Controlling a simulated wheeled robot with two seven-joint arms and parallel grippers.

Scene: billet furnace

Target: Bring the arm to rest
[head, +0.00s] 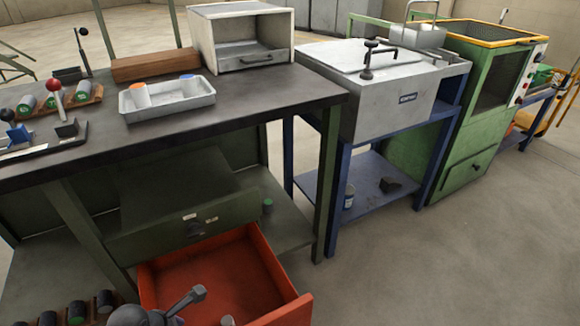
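A grey rounded part with a short bar (185,299) shows at the bottom edge, in front of the open orange drawer (220,280). It is cut off by the frame, and I cannot tell what it belongs to. A small pale piece (227,321) shows just right of it at the bottom edge.
The dark workbench (240,100) carries a white tray (165,98) with two cups, a brown block (155,65), a white box-shaped furnace (240,35) and a billet rack (60,100). Floor at lower right is clear.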

